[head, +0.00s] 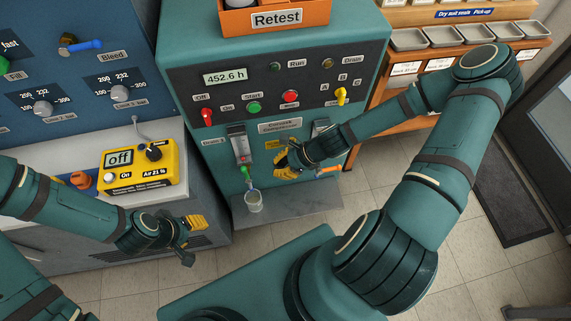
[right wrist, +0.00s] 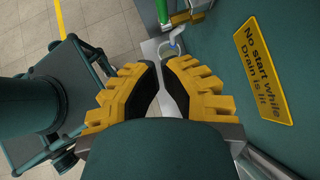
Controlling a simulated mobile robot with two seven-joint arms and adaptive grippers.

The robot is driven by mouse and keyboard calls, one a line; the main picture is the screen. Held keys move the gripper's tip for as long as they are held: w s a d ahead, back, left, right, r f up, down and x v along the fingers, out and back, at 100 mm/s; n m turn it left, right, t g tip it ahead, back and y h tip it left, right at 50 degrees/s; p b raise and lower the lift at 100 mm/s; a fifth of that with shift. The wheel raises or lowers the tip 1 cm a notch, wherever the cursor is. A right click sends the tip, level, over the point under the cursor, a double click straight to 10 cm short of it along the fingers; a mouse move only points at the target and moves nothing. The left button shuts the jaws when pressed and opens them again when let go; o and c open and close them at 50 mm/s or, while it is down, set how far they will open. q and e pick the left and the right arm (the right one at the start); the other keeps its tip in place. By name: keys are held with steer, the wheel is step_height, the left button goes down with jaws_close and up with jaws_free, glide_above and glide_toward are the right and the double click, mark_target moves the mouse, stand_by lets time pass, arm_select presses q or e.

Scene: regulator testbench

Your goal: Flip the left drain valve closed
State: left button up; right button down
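The left drain valve (head: 246,172) has a green handle and sits under the left sight glass on the teal console front. A clear cup (head: 254,201) stands below its outlet. In the right wrist view a green handle (right wrist: 162,11) shows at the top edge, beyond the fingertips. My right gripper (head: 284,160) is to the right of the left drain valve, close to the panel and apart from the handle. Its yellow fingers (right wrist: 161,68) are partly apart and empty. My left gripper (head: 196,240) is low at the left, away from the valve, its fingers apart and empty.
An orange handle (head: 328,171) of the right drain shows beside my right forearm, which covers part of that drain. A grey shelf (head: 300,204) juts out under the drains. A yellow warning label (right wrist: 264,70) is on the panel. A yellow analyser (head: 140,167) stands at left.

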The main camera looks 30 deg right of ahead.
mark_target(247, 179)
steer(key=shift+w+a+f+b, duration=0.3)
steer(key=shift+w+a+f, duration=0.3)
steer(key=shift+a, duration=0.5)
steer(key=shift+w+a+f+b, duration=0.25)
steer(key=shift+w+a+f, duration=0.35)
steer(key=shift+a, duration=0.5)
steer(key=shift+w+a+f+b, duration=0.3)
steer(key=shift+w+a+f, duration=0.25)
steer(key=shift+a, duration=0.55)
steer(key=shift+a+h+p, duration=0.2)
steer(key=shift+h+p, duration=0.2)
steer(key=shift+p, duration=0.1)
steer(key=shift+a+r+h+p, duration=0.2)
steer(key=shift+h+p, duration=0.2)
steer(key=shift+p, duration=0.25)
